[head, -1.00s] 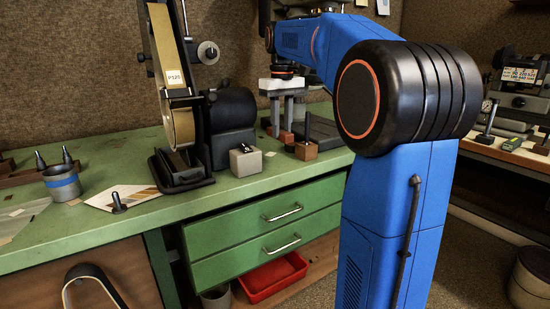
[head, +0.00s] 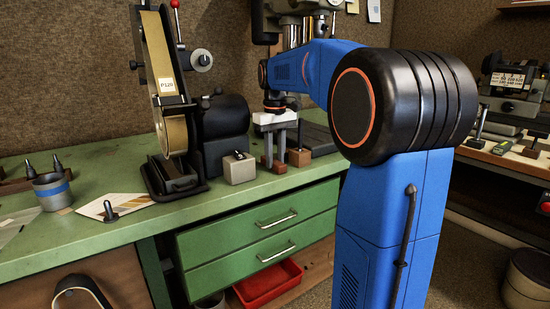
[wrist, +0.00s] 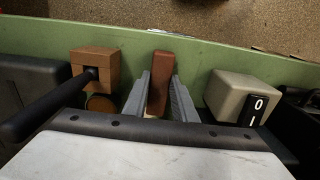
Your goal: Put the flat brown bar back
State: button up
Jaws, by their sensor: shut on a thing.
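The flat brown bar (wrist: 159,85) stands between the two grey fingers of my gripper (wrist: 159,98) in the wrist view, and the fingers press on it from both sides. In the head view my gripper (head: 275,150) points down at the bench, between the grey switch box and a brown wooden block. The bar is hard to make out there, with only a reddish bit low between the fingers. Its lower end and whether it touches the bench cannot be told.
The grey switch box (head: 238,168) and the wooden block (head: 299,157) stand close on either side of my gripper. A dark handle (wrist: 50,105) reaches from the block in the wrist view. The belt sander (head: 170,120) is further left. The green bench (head: 120,175) has its front edge nearby.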

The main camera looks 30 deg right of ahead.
aim_at(275, 161)
jog(key=o, duration=1)
jog(key=shift+o, duration=0.2)
notch_tip(275, 161, up, 12)
jog(key=s+a+f+t, duration=0.1)
jog(key=s+a+f, duration=0.4)
jog(key=s+f, duration=0.4)
jog(key=s+a+f+t, duration=0.2)
jog(key=s+a+f, duration=0.3)
jog(key=s+f, duration=0.5)
jog(key=s+a+f+t, duration=0.1)
jog(key=s+a+f, duration=0.4)
jog(key=s+f, duration=0.4)
jog(key=shift+s+a+f+t, duration=0.15)
jog(key=shift+s+a+t, duration=0.25)
jog(key=shift+s, duration=0.25)
